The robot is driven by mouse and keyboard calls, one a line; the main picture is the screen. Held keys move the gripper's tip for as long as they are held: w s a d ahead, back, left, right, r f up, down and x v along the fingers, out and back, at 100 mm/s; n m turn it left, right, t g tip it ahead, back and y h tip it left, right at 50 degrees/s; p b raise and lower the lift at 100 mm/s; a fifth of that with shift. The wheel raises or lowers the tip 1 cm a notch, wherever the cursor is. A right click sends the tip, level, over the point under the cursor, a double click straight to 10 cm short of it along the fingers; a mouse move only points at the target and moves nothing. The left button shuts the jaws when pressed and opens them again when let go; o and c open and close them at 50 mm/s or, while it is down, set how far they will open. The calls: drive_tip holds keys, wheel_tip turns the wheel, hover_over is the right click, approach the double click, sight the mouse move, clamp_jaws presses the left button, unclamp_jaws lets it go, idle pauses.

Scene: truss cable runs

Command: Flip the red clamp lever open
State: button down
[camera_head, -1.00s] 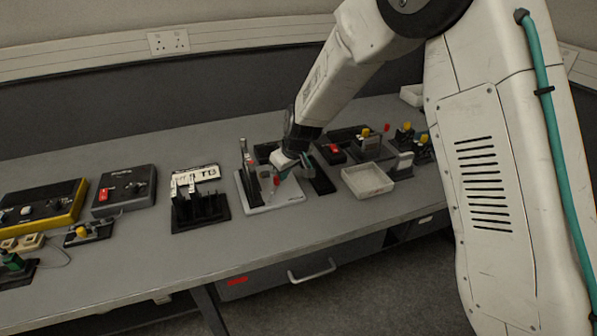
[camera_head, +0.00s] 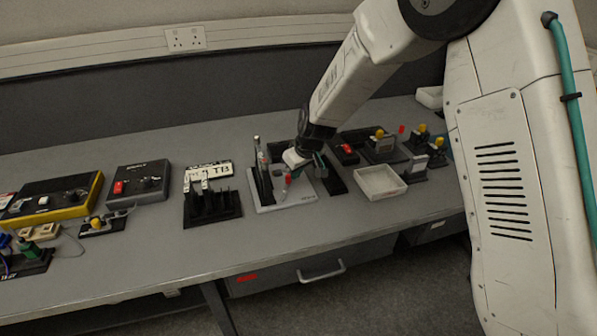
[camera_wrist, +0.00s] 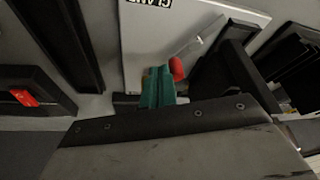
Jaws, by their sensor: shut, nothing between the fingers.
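The red clamp lever shows as a small red tip (camera_head: 287,180) on the pale plate (camera_head: 297,197) in the head view. In the wrist view its red knob (camera_wrist: 177,68) sits on a thin metallic bar that slants up to the right over the pale plate (camera_wrist: 145,45). My gripper (camera_head: 294,172) is low over the plate, right by the lever. In the wrist view the teal fingertips (camera_wrist: 157,82) are together, with nothing between them. They are just left of the red knob; I cannot tell whether they touch it. The lever's base is partly hidden by my gripper.
A dark upright holder (camera_head: 262,185) stands on the plate's left. A black slotted rack (camera_head: 213,208) is further left. A white tray (camera_head: 380,182) and a box with a red switch (camera_head: 346,149) are to the right. The bench front is clear.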

drive_tip(key=shift+s+a, duration=0.1)
drive_tip(key=shift+s, duration=0.05)
idle(0.5)
drive_tip(key=shift+s+a+f, duration=0.15)
drive_tip(key=shift+s+a, duration=0.05)
drive_tip(key=shift+s, duration=0.25)
drive_tip(key=shift+s+a+f, duration=0.1)
drive_tip(key=shift+a, duration=0.1)
drive_tip(key=shift+d, duration=0.35)
drive_tip(key=d, duration=0.1)
drive_tip(key=d+r, duration=0.1)
drive_tip(key=d, duration=0.1)
drive_tip(key=shift+d, duration=0.25)
drive_tip(key=d+r, duration=0.3)
drive_tip(key=r, duration=0.5)
drive_tip(key=shift+s+d+r, duration=0.25)
drive_tip(key=shift+d+r, duration=0.15)
